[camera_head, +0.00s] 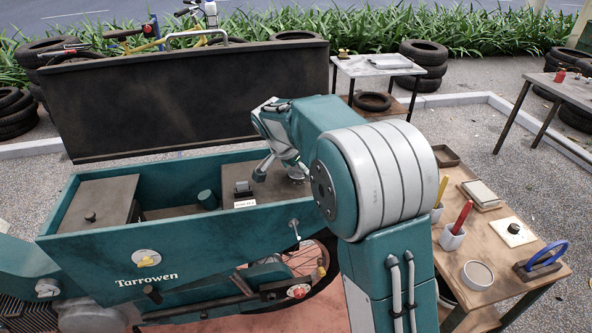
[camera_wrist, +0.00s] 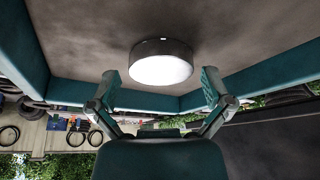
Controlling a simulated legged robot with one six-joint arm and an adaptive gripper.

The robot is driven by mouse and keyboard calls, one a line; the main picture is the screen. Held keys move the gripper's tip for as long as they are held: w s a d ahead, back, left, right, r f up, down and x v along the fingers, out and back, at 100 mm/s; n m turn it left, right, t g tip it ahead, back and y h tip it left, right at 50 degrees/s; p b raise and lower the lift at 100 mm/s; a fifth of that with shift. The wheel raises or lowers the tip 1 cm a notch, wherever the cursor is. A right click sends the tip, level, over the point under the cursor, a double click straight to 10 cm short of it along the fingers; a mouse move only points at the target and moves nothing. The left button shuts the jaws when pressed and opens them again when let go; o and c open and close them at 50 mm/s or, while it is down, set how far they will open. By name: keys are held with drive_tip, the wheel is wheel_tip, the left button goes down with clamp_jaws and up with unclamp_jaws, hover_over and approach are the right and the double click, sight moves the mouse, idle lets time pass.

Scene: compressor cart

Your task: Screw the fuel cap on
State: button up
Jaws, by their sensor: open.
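A round cap (camera_wrist: 161,64) with a dark rim and a bright pale face shows in the wrist view, against the brown top panel (camera_wrist: 85,38) of the cart. I cannot tell whether it is threaded on or only resting there. My gripper (camera_wrist: 161,88) is open, with one finger to each side of the cap and a gap to both. The fingers do not appear to touch it. In the head view my gripper (camera_head: 279,172) is over the right part of the teal cart (camera_head: 180,245); the cap is a small grey shape (camera_head: 297,173), partly hidden by my arm.
The raised dark lid (camera_head: 190,95) stands behind the cart. A wooden bench (camera_head: 475,235) with tools and a round tin (camera_head: 478,273) stands at the right.

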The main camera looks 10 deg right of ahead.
drive_tip(key=shift+n, duration=0.3)
drive_tip(key=n+t+y, duration=0.1)
drive_tip(key=n, duration=0.2)
idle(0.3)
drive_tip(key=shift+s+d+n+t+y, duration=0.15)
drive_tip(key=shift+n+t+y, duration=0.25)
drive_tip(key=shift+n, duration=1.2)
drive_tip(key=c, duration=0.9)
drive_tip(key=shift+s+f, duration=0.1)
drive_tip(key=shift+f, duration=0.05)
drive_tip(key=shift+c, duration=0.2)
